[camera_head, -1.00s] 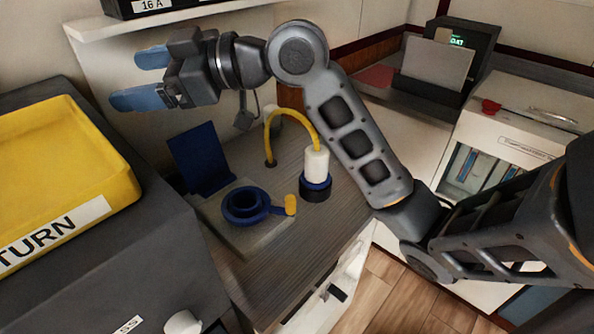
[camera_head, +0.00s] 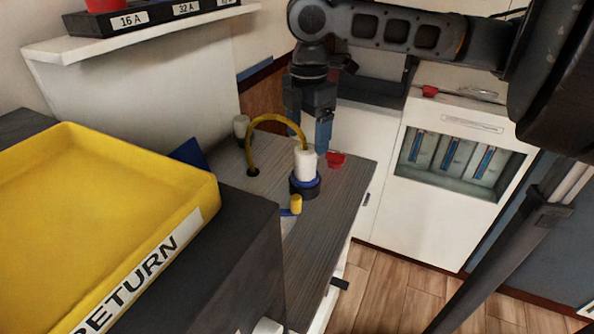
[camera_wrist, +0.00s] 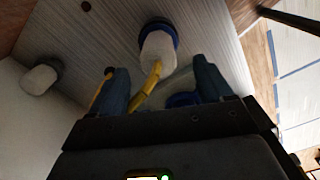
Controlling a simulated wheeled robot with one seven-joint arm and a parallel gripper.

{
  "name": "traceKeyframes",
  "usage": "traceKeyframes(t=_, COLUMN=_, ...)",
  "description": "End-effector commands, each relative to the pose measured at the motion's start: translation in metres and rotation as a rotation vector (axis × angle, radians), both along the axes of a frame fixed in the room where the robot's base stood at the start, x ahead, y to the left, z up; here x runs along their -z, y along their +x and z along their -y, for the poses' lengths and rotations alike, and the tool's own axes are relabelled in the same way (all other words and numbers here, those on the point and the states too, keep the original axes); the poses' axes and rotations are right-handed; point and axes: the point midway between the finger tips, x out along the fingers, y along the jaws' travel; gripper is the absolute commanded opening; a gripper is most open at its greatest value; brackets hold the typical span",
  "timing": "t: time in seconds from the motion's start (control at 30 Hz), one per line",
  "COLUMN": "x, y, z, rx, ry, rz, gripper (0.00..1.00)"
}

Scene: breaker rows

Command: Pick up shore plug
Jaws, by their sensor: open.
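The shore plug (camera_head: 305,164) is a white cylinder with a yellow cable arching from its top to a hole in the grey counter. It stands upright in a round black and blue holder (camera_head: 304,187). In the wrist view the plug (camera_wrist: 158,46) shows just beyond the gap between the fingers, with the yellow cable running back between them. My gripper (camera_head: 322,138) points down, open and empty, behind and slightly right of the plug. Its blue fingers are apart in the wrist view. I see no contact with the plug.
A yellow RETURN tray (camera_head: 100,215) on a dark cabinet stands at the left. A small red object (camera_head: 337,159) lies right of the plug. A blue panel (camera_head: 188,154) and a small pale cylinder (camera_head: 241,127) are at the back left. The counter's front (camera_head: 318,250) is clear.

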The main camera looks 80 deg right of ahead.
Motion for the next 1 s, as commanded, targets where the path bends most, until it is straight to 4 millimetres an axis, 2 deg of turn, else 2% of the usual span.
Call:
traceKeyframes(t=0.6, x=0.070, y=0.003, z=0.000, rx=0.000, ry=0.002, rz=0.000, gripper=0.80)
traceKeyframes(t=0.87, x=0.073, y=0.003, z=0.000, rx=0.000, ry=0.000, rz=0.003, gripper=0.80)
traceKeyframes(t=1.0, x=0.073, y=0.003, z=0.000, rx=0.000, ry=0.000, rz=0.003, gripper=0.68)
